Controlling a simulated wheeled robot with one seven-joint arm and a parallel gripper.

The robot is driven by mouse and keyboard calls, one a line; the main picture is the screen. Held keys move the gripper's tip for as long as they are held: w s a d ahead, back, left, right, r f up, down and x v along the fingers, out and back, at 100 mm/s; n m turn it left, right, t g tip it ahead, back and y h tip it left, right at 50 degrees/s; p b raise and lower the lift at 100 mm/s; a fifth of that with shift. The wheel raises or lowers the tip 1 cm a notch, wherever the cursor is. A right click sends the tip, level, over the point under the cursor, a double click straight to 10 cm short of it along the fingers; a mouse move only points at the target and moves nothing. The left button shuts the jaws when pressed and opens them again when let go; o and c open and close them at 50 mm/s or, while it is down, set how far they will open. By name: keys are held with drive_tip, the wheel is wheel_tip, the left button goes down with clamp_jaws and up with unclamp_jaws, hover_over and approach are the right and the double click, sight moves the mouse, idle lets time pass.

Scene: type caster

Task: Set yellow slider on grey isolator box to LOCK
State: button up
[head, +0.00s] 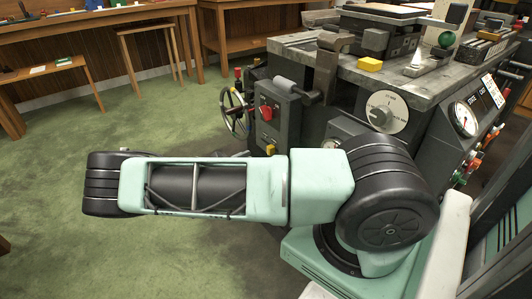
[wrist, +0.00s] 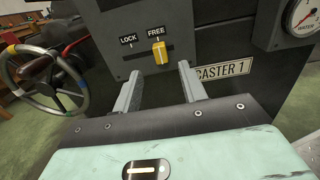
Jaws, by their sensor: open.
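The yellow slider (wrist: 159,52) sits at the right end of its dark slot, under the FREE label (wrist: 156,31). The LOCK label (wrist: 128,39) is to its left. Both are on the face of the grey isolator box (wrist: 185,38). In the head view the box (head: 286,122) hangs on the machine's side, with the slider (head: 270,149) low on it. My gripper (wrist: 160,68) is open and empty, its fingers pointing at the box. In the wrist view the slider shows between the fingertips; contact is not visible. My arm hides the gripper in the head view.
A red knob (head: 266,112) sits above the slider on the box. A spoked handwheel (wrist: 45,78) stands to the left. The CASTER 1 plate (wrist: 222,70) and a gauge (wrist: 302,14) are to the right. Green floor left of the machine is open.

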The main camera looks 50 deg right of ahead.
sight(268, 151)
drive_tip(key=x, duration=0.7)
drive_tip(key=shift+s+d, duration=0.1)
drive_tip(key=shift+d, duration=0.3)
clamp_jaws()
drive_tip(key=w+b, duration=0.1)
drive_tip(key=w, duration=0.1)
drive_tip(key=w+d+b, duration=0.1)
drive_tip(key=w, duration=0.1)
drive_tip(key=shift+w+f, duration=0.15)
drive_tip(key=shift+w, duration=0.6)
